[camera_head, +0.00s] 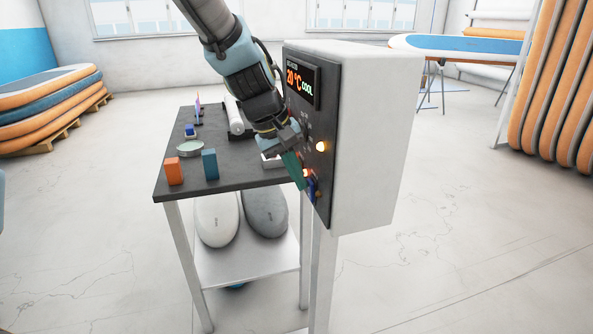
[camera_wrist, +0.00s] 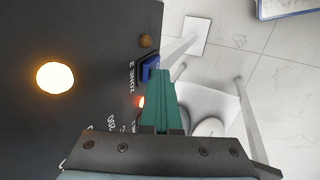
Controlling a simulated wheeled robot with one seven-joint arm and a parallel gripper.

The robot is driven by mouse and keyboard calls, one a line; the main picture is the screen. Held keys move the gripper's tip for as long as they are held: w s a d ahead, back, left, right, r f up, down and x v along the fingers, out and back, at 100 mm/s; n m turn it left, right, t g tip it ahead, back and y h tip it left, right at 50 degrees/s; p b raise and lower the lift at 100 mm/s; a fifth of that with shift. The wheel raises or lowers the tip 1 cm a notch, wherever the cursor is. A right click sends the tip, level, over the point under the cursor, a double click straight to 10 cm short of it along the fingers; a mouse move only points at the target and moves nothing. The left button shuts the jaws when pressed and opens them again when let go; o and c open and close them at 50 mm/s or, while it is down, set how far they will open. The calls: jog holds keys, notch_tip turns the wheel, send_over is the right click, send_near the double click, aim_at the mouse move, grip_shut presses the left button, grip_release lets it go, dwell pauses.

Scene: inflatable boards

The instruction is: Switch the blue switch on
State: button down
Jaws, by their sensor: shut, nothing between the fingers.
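The control box (camera_head: 375,140) has a dark front panel with a lit display (camera_head: 300,80) reading 20 °C COOL. The blue switch (camera_wrist: 150,67) sits low on the panel beside the label ZONE 3, and it also shows in the head view (camera_head: 312,189). My gripper (camera_wrist: 161,72) has teal fingers, shut and empty, with the tips right beside the blue switch. It also shows in the head view (camera_head: 300,185), pointing down along the panel. The fingers partly cover the switch, and I cannot tell whether they touch it or which way it is set.
A yellow lamp (camera_head: 321,146) glows on the panel, and a reddish light (camera_wrist: 140,102) glows near the fingers. A dim brown lamp (camera_wrist: 145,40) is beyond the switch. The dark table (camera_head: 235,178) holds an orange block (camera_head: 174,171) and a blue block (camera_head: 210,164). Floor in front is clear.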

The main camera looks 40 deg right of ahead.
jog(key=shift+d, duration=0.1)
jog(key=shift+s+r, duration=0.1)
jog(key=shift+r+p, duration=0.65)
jog(key=shift+r, duration=0.15)
